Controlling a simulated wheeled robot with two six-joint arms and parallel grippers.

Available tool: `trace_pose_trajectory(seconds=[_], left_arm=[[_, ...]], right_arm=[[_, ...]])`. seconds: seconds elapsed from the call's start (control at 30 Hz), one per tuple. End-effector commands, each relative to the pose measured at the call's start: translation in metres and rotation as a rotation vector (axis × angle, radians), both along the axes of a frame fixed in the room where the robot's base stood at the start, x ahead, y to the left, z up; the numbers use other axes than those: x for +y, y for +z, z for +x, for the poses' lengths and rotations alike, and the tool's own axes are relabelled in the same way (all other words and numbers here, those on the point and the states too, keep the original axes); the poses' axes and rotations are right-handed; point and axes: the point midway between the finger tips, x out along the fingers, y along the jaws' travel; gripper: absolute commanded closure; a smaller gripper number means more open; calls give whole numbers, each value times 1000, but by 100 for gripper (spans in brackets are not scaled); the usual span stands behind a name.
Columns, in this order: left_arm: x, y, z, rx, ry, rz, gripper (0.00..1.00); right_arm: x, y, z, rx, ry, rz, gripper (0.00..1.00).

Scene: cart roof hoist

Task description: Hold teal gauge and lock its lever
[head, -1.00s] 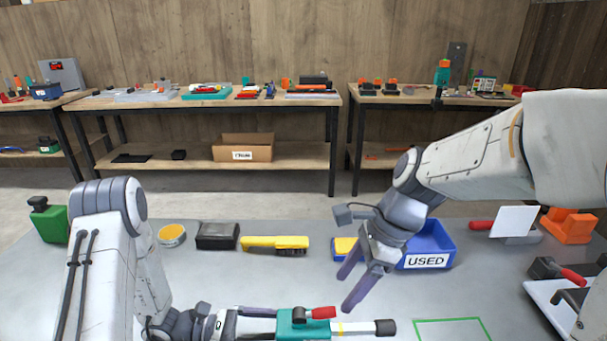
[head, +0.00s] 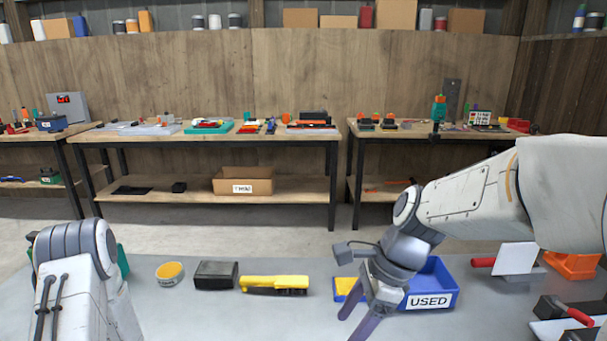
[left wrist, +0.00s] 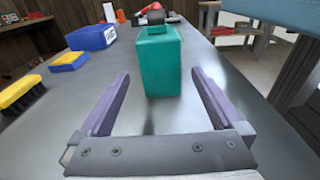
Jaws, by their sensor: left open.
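The teal gauge (left wrist: 160,62) shows in the left wrist view, its teal end facing me. My right gripper (head: 358,312) is open and empty, in front of the blue bin.
Behind on the grey table are a yellow tin (head: 169,272), a black box (head: 215,275), a yellow brush (head: 274,284) and a blue bin marked USED (head: 440,281). A red-handled tool with a white card (head: 514,258) and an orange block (head: 572,266) are at right.

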Motion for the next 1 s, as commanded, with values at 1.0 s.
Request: trace_pose_trajectory(seconds=[1.0], left_arm=[[63,54,-17,-121,-328,203,0]], right_arm=[[15,12,-27,-90,317,-45,30]])
